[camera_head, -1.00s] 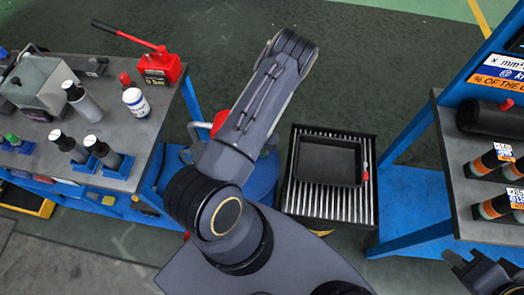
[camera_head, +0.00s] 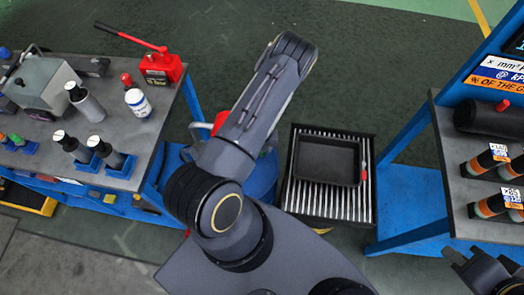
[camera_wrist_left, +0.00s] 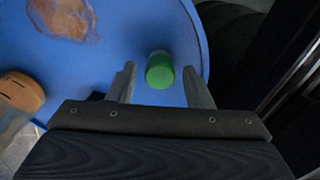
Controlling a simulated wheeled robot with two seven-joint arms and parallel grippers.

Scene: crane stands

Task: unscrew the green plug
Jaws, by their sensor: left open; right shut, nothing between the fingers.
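The green plug (camera_wrist_left: 160,72) stands on the blue drum top (camera_wrist_left: 105,75) in the left wrist view. My left gripper (camera_wrist_left: 160,80) is open, with one finger on each side of the plug in the picture. I cannot tell whether the fingers touch it. In the head view my left arm covers much of the blue drum (camera_head: 262,180) and hides the plug and the left gripper. My right gripper (camera_head: 482,272) is at the lower right edge of the head view, shut and empty, in front of the right-hand bench.
A rusty patch (camera_wrist_left: 64,16) and a brown round-ended object (camera_wrist_left: 22,92) show near the plug. A bench (camera_head: 150,135) with bottles and a red jack (camera_head: 160,68) stands left. A black tray (camera_head: 327,162) lies on a ribbed stand right of the drum. A bottle shelf (camera_head: 448,150) stands right.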

